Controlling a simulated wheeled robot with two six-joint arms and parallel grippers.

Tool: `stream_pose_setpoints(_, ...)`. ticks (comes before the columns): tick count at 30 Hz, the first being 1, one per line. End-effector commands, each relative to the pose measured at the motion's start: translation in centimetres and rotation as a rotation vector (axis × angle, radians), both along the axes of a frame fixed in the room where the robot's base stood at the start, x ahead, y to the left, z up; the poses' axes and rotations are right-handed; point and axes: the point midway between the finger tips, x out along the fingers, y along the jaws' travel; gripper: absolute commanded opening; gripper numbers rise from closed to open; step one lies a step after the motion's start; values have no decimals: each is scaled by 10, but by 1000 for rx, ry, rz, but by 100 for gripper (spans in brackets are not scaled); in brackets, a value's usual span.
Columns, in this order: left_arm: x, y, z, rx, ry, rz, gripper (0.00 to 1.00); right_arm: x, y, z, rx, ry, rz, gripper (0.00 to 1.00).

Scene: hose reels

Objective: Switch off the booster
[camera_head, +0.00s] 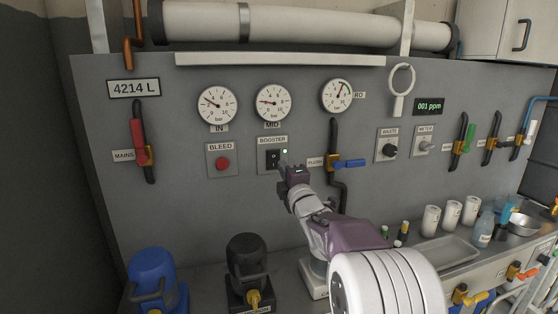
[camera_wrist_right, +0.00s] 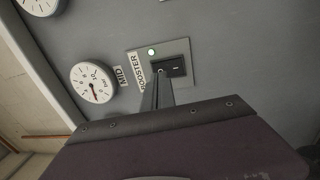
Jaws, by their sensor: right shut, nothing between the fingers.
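The booster switch (camera_head: 272,158) is a black rocker on a grey plate labelled BOOSTER, in the middle of the panel. A small light (camera_head: 285,152) beside the rocker glows pale green. In the right wrist view the rocker (camera_wrist_right: 175,67) lies just beyond my fingers, with the lit lamp (camera_wrist_right: 152,51) near it. My right gripper (camera_head: 284,160) is shut and empty, with its tips at the lower right of the rocker. In the wrist view the tips (camera_wrist_right: 160,74) overlap the rocker's edge; I cannot tell whether they touch it. My left gripper is not in view.
The red BLEED button (camera_head: 222,163) is left of the booster plate. Gauges (camera_head: 273,102) sit above. Blue (camera_head: 153,278) and black (camera_head: 247,266) pumps stand below. Cups (camera_head: 431,220) and a tray (camera_head: 447,251) are at right.

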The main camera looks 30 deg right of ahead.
Motion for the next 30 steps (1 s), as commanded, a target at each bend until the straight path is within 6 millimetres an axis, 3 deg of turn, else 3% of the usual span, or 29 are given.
stream_pose_setpoints(3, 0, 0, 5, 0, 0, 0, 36, 23, -5, 4, 2, 0, 1, 0)
stream_pose_setpoints(9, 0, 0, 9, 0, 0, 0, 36, 43, -10, 6, 1, 1, 0, 0)
stream_pose_setpoints(21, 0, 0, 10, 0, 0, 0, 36, 47, -11, 7, 1, 1, 0, 0)
stream_pose_setpoints(25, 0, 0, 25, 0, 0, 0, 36, 51, -12, 12, 10, 38, 1, 0)
stream_pose_setpoints(30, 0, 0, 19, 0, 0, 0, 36, 51, -12, 7, 9, 35, 1, 0)
